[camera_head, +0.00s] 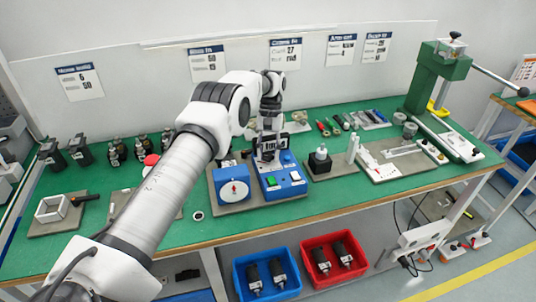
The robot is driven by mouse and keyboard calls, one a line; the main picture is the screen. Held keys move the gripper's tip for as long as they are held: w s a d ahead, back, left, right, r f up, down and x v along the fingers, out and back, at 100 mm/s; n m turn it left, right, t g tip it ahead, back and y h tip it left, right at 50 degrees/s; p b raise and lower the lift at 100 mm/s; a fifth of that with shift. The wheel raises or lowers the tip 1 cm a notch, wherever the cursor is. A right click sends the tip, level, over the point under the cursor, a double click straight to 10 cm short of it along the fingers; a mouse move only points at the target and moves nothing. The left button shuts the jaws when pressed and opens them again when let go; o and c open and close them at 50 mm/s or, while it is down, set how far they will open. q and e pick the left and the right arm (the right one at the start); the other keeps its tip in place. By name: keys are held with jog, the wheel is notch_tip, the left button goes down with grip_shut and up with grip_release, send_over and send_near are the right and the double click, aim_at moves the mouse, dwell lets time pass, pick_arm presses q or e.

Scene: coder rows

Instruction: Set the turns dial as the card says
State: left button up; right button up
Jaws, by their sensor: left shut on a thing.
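A blue control box (283,187) stands on a grey plate in the middle of the green bench, with a green and a white button on its front. My left gripper (267,158) points down over the back left of this box, shut on what looks like a dial there; the jaws hide it. A small blue knob (287,156) shows just right of the jaws. Left of the box is a blue unit with a white round face and red pointer (234,190). A card (286,51) on the wall behind reads 27 in its middle line; its other lines are too small to read surely. My right gripper is out of view.
Other cards (208,62) hang along the wall. A red button (151,160) is left of the blue unit. A green press (437,75) stands far right. Blue (239,275) and red (307,272) bins are below.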

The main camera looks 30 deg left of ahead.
aim_at(268, 154)
pick_arm(q)
jog(key=shift+f+m, duration=0.1)
jog(key=shift+m, duration=0.6)
jog(key=shift+y, duration=0.3)
jog(key=o, duration=0.9)
notch_tip(268, 154, up, 10)
jog(key=shift+w+r, duration=0.1)
